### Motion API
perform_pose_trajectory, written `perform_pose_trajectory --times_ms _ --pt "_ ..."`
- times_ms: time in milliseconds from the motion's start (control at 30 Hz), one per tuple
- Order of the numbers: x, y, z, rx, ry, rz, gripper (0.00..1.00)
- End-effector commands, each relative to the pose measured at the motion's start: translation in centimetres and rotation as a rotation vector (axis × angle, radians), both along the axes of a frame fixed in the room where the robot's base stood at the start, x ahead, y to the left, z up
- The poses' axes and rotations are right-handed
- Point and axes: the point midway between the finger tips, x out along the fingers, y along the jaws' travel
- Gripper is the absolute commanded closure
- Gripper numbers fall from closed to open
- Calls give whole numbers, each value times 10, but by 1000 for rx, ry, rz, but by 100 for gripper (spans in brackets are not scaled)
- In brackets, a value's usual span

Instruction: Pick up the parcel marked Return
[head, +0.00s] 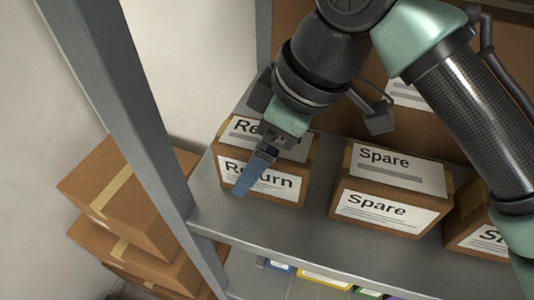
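The parcel marked Return (228,171) is a brown cardboard box with white labels on its top and front, at the left end of the grey metal shelf. My gripper (247,180) reaches down from above, and its blue finger part overlaps the middle of the Return label in the head view. It hides part of the box's top and front. I cannot tell whether the finger touches the box or hangs in front of it. The fingers show nearly edge-on, so their opening cannot be made out. The parcel rests on the shelf.
A box marked Spare (385,212) stands to the right, with a gap between. Another labelled box (468,240) is at the right edge. A large brown box (340,118) stands behind. The shelf's grey upright (137,130) is close on the left, with stacked cartons (128,200) beyond.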

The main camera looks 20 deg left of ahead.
Motion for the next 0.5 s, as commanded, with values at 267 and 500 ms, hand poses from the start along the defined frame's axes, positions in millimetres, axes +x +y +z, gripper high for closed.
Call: perform_pose_trajectory --times_ms 267,500 --pt "0 0 0 0 0 0 0" --pt "0 0 -4 1 0 0 0"
